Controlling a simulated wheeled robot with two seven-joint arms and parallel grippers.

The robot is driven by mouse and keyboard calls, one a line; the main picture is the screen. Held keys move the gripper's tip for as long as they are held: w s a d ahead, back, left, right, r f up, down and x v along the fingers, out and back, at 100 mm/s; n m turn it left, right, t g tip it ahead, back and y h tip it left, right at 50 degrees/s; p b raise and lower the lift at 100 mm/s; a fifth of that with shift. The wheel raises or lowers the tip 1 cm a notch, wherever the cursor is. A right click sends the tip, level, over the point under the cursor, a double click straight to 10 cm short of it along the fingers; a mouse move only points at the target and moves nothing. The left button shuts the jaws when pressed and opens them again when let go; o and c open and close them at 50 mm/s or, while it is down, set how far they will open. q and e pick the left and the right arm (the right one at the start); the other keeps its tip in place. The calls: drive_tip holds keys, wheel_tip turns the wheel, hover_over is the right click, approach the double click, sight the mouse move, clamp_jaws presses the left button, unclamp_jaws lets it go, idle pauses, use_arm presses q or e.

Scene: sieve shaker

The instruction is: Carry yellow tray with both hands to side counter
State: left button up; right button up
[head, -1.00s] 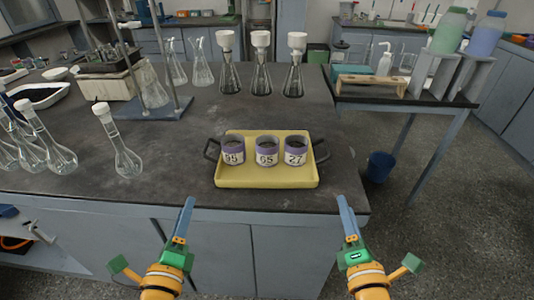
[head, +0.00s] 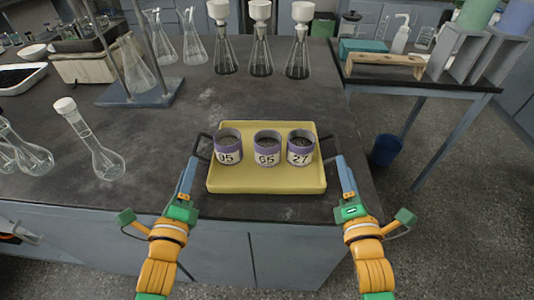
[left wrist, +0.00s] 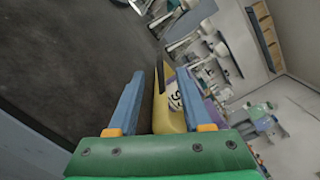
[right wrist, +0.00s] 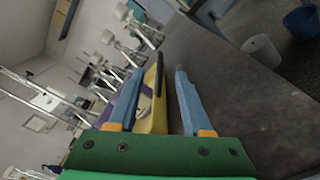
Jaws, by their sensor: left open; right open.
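The yellow tray (head: 266,179) lies flat near the front edge of the dark bench, with a dark handle on each side. Three purple-banded cups stand in it: a left cup (head: 228,148), a middle cup marked 65 (head: 267,150) and a right cup marked 27 (head: 300,149). My left gripper (head: 190,160) is open at the left handle (head: 203,146). My right gripper (head: 341,160) is open at the right handle (head: 327,147). In the left wrist view the tray (left wrist: 162,115) shows between the open fingers. In the right wrist view the dark handle (right wrist: 160,75) lies between the fingers.
A side counter (head: 410,80) stands at the right across a floor gap, with a wooden rack (head: 385,64) and grey stands on it. A blue bin (head: 387,149) is on the floor. Flasks (head: 261,50) stand behind the tray, and a flask (head: 100,155) stands left.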

sight(200, 135)
use_arm(q)
drive_tip(key=w, duration=1)
drive_tip(key=shift+d, duration=0.1)
use_arm(e)
drive_tip(key=w, duration=1)
use_arm(q)
clamp_jaws()
use_arm(e)
drive_tip(key=shift+d, duration=0.1)
clamp_jaws()
use_arm(q)
drive_tip(key=shift+f, duration=0.1)
